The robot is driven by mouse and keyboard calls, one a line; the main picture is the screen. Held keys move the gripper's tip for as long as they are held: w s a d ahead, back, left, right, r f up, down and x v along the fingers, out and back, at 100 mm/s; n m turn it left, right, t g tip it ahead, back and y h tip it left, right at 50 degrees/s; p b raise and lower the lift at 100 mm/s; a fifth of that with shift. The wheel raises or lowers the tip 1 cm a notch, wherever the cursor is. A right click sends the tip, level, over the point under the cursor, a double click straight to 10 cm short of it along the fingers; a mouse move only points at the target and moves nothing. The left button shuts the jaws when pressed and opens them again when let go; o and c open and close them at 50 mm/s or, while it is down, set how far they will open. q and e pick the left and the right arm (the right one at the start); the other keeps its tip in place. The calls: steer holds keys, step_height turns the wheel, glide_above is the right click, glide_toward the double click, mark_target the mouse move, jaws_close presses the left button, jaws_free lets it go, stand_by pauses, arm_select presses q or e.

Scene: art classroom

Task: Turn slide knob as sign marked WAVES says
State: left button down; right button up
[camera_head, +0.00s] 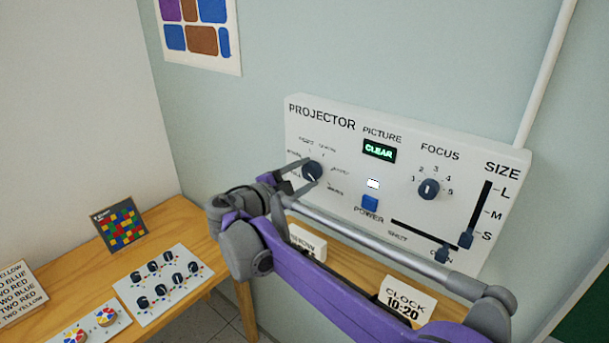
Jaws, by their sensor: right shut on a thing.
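The slide knob (315,168) is a dark blue dial at the left of the white projector panel (400,125). Small labels ring it, too small to read surely; its pointer is partly hidden and I cannot tell which label it meets. My right gripper (309,175) reaches in from the right, its two fingers shut on this knob, one above and one below. I see no sign that reads WAVES. A white sign (308,240) below the panel is partly hidden by my arm, and another reads CLOCK 10:20 (408,299). My left gripper is out of view.
The panel also has a CLEAR display (379,151), a blue POWER button (370,202), a FOCUS knob (428,188), a SIZE slider (466,239) and a shut/open slider (442,254). A knob board (166,284) and a colour-grid picture (120,224) are on the wooden table at left.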

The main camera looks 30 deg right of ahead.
steer(key=shift+f, duration=0.1)
stand_by(0.3)
steer(key=o, duration=1.4)
steer(key=shift+c, duration=0.2)
steer(key=v, duration=1)
steer(key=shift+a+b, duration=0.3)
steer(key=shift+a, duration=0.1)
steer(key=shift+s, duration=0.15)
